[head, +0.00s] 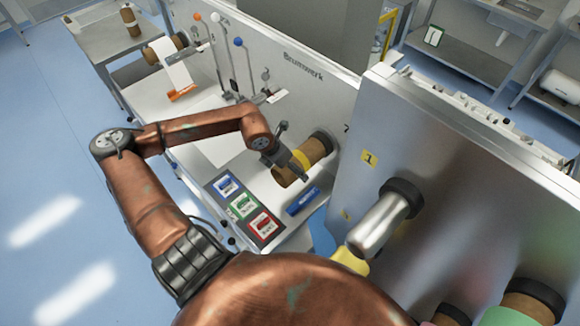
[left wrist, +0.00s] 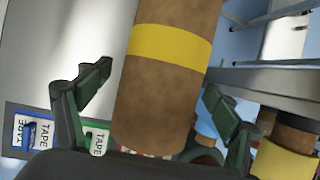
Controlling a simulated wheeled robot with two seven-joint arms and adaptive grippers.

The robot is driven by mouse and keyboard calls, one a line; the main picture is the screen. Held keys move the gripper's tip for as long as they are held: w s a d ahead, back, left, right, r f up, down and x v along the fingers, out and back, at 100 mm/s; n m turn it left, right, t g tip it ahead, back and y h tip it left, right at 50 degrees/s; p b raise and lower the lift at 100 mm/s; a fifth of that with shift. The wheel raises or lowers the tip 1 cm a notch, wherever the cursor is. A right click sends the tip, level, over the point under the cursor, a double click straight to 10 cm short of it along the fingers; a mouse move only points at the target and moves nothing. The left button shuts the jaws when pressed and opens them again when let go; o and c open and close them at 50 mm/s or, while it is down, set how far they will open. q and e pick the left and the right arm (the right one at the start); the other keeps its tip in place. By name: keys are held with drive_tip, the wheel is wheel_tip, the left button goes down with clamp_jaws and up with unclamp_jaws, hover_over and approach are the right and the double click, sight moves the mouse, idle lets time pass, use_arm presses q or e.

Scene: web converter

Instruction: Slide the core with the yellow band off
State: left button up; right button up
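The brown core with the yellow band (head: 317,148) sticks out from the grey panel marked Brunnwerk (head: 300,75), with a dark collar at its panel end. In the left wrist view the core (left wrist: 160,95) fills the middle, its yellow band across the upper part. My left gripper (head: 291,150) is at the core's near end. In the left wrist view its two green fingers (left wrist: 160,98) stand open on either side of the core, with a visible gap on each side. The spindle inside the core is hidden. My right gripper is not in view.
A bare metal spindle (head: 375,228) juts from the nearer panel (head: 440,170), marked 1. Below are a green-banded core (head: 528,303) and a yellow object (head: 350,261). Blue, green and red tape squares (head: 242,205) and a blue item (head: 302,200) lie on the bench. Levers (head: 240,65) stand behind my left arm.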

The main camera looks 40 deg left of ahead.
use_arm(q)
drive_tip(key=c, duration=1.6)
